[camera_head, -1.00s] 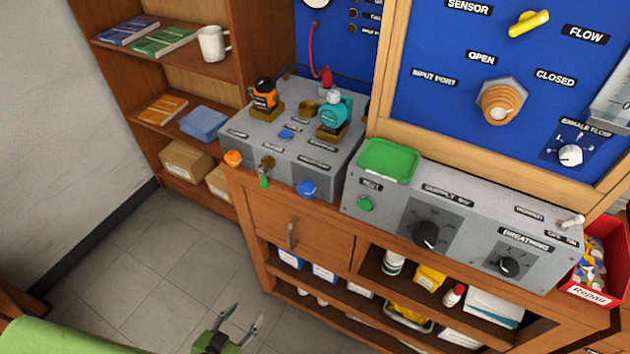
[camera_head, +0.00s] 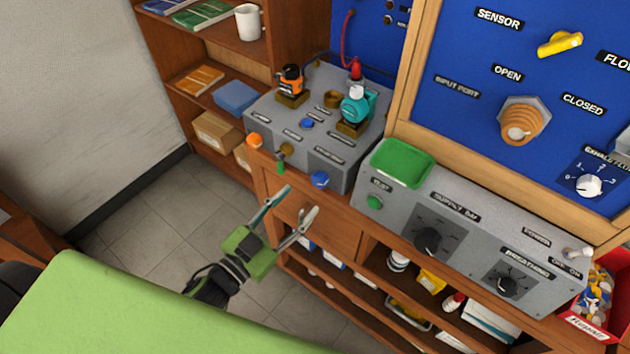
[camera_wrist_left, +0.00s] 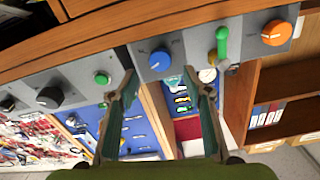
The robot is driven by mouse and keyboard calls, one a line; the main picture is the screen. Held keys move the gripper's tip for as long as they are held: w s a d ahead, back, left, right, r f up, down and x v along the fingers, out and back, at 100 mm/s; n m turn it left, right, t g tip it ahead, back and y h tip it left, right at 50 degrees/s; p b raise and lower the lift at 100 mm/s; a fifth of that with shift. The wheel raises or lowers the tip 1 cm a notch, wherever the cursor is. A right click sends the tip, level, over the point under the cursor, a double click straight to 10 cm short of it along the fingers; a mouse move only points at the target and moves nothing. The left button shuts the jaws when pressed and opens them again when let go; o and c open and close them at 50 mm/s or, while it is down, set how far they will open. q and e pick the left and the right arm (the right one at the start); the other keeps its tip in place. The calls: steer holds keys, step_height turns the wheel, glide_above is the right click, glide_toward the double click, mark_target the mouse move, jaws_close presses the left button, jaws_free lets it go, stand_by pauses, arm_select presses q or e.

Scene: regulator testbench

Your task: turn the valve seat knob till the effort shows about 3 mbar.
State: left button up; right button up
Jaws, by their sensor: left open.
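The grey bench unit (camera_head: 350,158) has a blue knob (camera_head: 319,179) and an orange knob (camera_head: 254,140) on its front face, with a green-handled lever (camera_head: 281,163) between them. Their labels are too small to read, so I cannot tell which is the valve seat knob. My left gripper (camera_head: 301,199) is open and empty, in front of and below the blue knob. In the left wrist view the blue knob (camera_wrist_left: 160,61) appears between the open fingertips, beyond them and apart. The orange knob (camera_wrist_left: 276,33) is to the right. No effort reading is visible. My right gripper is out of view.
To the right are the supply unit (camera_head: 470,245) with black dials and a green tray (camera_head: 403,164). A red Repair bin (camera_head: 583,327) stands at far right. Wooden shelves (camera_head: 215,75) stand behind at left. The floor (camera_head: 150,215) left of the cabinet is clear.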

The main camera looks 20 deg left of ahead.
mark_target(317, 184)
arm_select(q)
steer(key=p+x, duration=0.1)
steer(key=x, duration=0.6)
steer(key=shift+w+f, duration=0.1)
steer(key=shift+c, duration=0.3)
steer(key=c, duration=1)
